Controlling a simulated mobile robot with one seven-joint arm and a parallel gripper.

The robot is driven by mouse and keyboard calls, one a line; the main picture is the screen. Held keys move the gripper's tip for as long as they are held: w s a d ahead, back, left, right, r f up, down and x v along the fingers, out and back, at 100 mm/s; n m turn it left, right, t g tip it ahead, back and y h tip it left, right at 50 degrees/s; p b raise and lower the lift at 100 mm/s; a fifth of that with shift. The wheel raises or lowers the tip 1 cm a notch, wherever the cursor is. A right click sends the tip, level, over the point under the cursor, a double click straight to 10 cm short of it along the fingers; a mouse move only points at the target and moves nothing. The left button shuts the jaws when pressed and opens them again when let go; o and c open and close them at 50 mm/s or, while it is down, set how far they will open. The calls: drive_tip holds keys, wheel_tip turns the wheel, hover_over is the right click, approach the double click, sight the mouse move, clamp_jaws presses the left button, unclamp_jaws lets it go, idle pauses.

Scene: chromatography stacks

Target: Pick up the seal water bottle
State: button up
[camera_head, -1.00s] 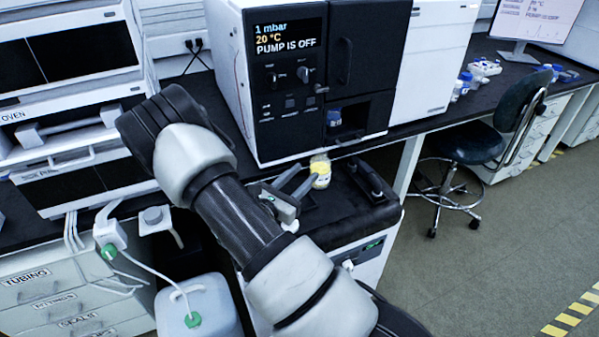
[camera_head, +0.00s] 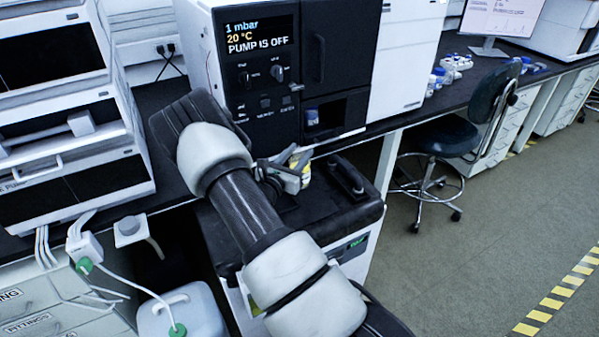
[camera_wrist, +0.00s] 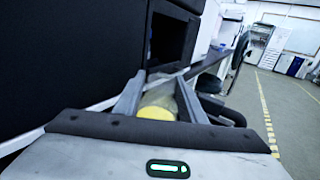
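The bottle I take for the seal water bottle (camera_head: 305,172) is small, with a yellow part, and stands at the black top of the low cabinet below the pump unit. In the head view my gripper (camera_head: 297,158) is at the bottle and partly hides it. In the wrist view the bottle's yellow round cap (camera_wrist: 156,113) sits between the two grey fingers of my gripper (camera_wrist: 158,88), close to both. I cannot tell whether the fingers press on it. Its label is not readable.
The black pump unit (camera_head: 262,60) stands right behind the bottle. A dark handle-like bar (camera_head: 347,175) lies to the right on the cabinet top (camera_head: 325,210). A white jug (camera_head: 190,312) with tubing is at lower left. A chair (camera_head: 450,140) and open floor are to the right.

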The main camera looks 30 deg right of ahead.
drive_tip(key=x, duration=0.4)
drive_tip(key=shift+d+f, duration=0.1)
drive_tip(key=shift+d, duration=0.05)
clamp_jaws()
